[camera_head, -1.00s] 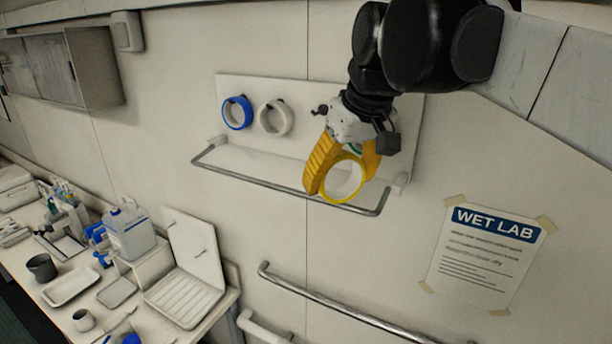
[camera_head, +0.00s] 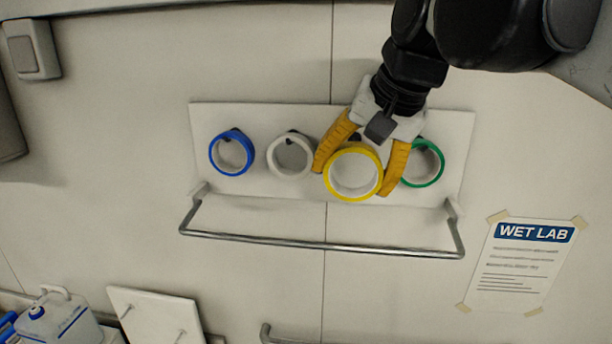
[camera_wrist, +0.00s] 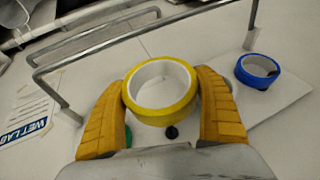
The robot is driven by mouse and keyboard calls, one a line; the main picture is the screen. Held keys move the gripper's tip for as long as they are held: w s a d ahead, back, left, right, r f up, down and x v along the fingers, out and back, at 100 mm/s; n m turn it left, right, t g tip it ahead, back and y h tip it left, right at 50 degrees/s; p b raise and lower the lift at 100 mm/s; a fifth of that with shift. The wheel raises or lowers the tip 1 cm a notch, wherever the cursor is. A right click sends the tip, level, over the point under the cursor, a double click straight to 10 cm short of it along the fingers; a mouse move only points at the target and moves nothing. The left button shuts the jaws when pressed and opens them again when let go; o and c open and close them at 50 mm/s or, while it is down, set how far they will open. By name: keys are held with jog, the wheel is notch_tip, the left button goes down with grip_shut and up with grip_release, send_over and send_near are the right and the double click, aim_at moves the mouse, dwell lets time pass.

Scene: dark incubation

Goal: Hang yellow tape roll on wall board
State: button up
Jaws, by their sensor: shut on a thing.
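The yellow tape roll (camera_head: 352,197) is held between the two yellow fingers of my gripper (camera_head: 353,178), one finger on each side. It is in front of the white wall board (camera_head: 260,118), between the white roll and the green roll. In the wrist view the yellow roll (camera_wrist: 165,117) sits between the fingertips (camera_wrist: 162,88), with a dark peg (camera_wrist: 172,132) showing just outside its rim. The roll does not appear to be around that peg. I cannot tell its exact gap to the board.
A blue roll (camera_head: 214,166), a white roll (camera_head: 274,168) and a green roll (camera_head: 436,178) hang on the board. A metal rail (camera_head: 300,244) juts out below the board. A WET LAB sign (camera_head: 520,265) is at the right.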

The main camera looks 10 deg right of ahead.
aim_at(353, 159)
jog(key=shift+w+d, duration=0.3)
jog(key=shift+d, duration=0.1)
jog(key=shift+w+d, duration=0.15)
jog(key=shift+w, duration=0.1)
jog(key=shift+w+d+f+b, duration=0.1)
jog(key=shift+w+d+b, duration=0.2)
jog(key=shift+w, duration=1.05)
jog(key=shift+w+d+f+b, duration=0.15)
jog(key=shift+w+d, duration=0.3)
jog(key=shift+w, duration=0.85)
jog(key=shift+w+d+f+b, duration=0.1)
jog(key=shift+w+d+b, duration=0.2)
jog(key=shift+w, duration=1.05)
jog(key=shift+w+d+f, duration=0.35)
jog(key=shift+w+f, duration=0.2)
jog(key=shift+w, duration=0.25)
jog(key=o, duration=1.2)
jog(key=shift+c, duration=0.2)
